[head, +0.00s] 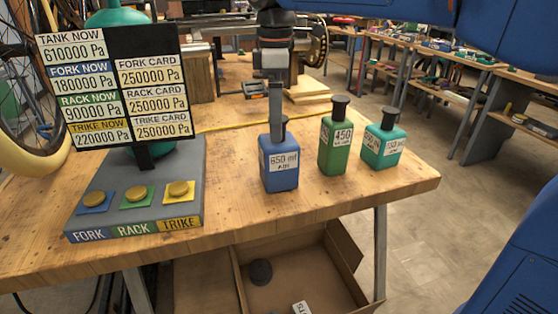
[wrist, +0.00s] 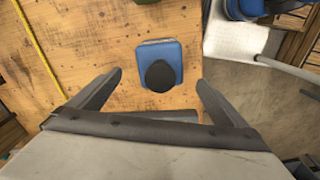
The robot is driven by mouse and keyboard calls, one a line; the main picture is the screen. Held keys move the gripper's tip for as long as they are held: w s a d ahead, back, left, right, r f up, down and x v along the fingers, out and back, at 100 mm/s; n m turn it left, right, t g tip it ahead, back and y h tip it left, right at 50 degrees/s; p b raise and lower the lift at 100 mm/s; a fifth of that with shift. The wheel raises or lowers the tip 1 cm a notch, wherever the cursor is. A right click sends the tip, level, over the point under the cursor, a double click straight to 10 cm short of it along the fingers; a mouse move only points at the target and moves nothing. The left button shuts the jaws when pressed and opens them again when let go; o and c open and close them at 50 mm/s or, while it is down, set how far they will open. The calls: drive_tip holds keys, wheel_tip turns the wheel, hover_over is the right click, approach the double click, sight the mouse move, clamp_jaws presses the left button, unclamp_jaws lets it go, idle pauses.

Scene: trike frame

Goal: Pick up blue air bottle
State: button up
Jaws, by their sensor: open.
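The blue air bottle (head: 280,168), with a white "650 ml" label, stands upright on the wooden bench. Its black cap is partly hidden behind my gripper (head: 276,108) in the head view. In the wrist view I look down on the bottle's blue top (wrist: 159,55) and round black cap (wrist: 160,76). My gripper (wrist: 160,80) is open there, with one finger to each side of the cap and a gap on both sides. I cannot tell how far the fingertips are above the cap.
A green "450" bottle (head: 335,145) and a shorter teal bottle (head: 383,145) stand to the right. At left is a grey stand (head: 187,160) with three buttons and a pressure board (head: 145,55). An open cardboard box (head: 343,250) lies below the bench's front edge.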

sight(278, 147)
wheel_tip(278, 147, down, 4)
drive_tip(key=shift+r, duration=0.1)
drive_tip(key=shift+d+f, duration=0.15)
drive_tip(key=shift+f, duration=1.2)
drive_tip(key=shift+d+f, duration=0.15)
drive_tip(key=shift+f, duration=1.15)
